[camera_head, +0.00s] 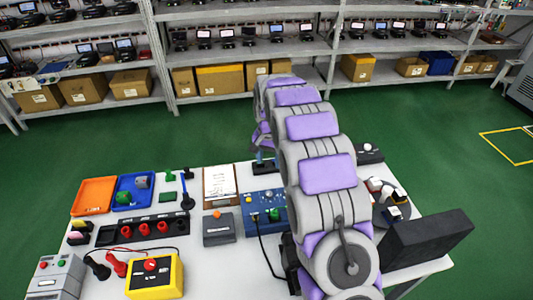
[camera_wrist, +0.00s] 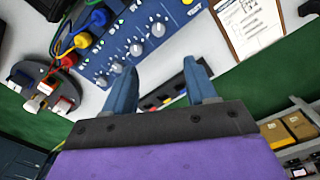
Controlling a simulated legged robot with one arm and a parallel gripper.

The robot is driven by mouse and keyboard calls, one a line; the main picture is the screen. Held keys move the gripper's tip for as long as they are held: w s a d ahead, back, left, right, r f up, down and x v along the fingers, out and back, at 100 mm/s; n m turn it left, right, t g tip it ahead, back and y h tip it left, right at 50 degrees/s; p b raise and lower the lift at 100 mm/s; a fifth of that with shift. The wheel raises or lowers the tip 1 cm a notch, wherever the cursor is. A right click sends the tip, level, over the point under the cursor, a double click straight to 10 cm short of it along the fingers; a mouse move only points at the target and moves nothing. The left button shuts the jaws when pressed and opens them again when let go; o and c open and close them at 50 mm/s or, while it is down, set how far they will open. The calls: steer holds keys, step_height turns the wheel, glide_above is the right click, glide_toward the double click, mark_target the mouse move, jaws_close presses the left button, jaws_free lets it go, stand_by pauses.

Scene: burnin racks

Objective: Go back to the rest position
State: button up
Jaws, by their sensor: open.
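My arm rises across the right half of the head view and bends down at its far end. My gripper (camera_head: 263,160) hangs there above the back edge of the white table (camera_head: 185,238), partly hidden by my arm. In the wrist view its two blue fingers (camera_wrist: 160,84) are spread apart, with nothing visibly held between them. A blue panel with knobs (camera_head: 262,207) stands on the table nearer than the gripper. It also shows in the wrist view (camera_wrist: 140,50), beyond the fingers.
A clipboard (camera_head: 220,185), an orange tray (camera_head: 93,196), a blue tray (camera_head: 135,190) and a yellow box with a red button (camera_head: 156,277) are left of my arm. A black block (camera_head: 425,240) stands right. Shelves (camera_head: 240,98) line the back; green floor between is clear.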

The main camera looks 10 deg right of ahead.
steer(key=s+r+n, duration=0.1)
steer(key=s+r, duration=0.7)
steer(key=s, duration=0.3)
steer(key=s+r+n+g, duration=0.1)
steer(key=s+r+n, duration=0.2)
steer(key=s, duration=3.3)
steer(key=shift+s+n+g, duration=0.15)
steer(key=shift+n+g, duration=0.25)
steer(key=shift+n, duration=0.6)
steer(key=shift+d, duration=0.1)
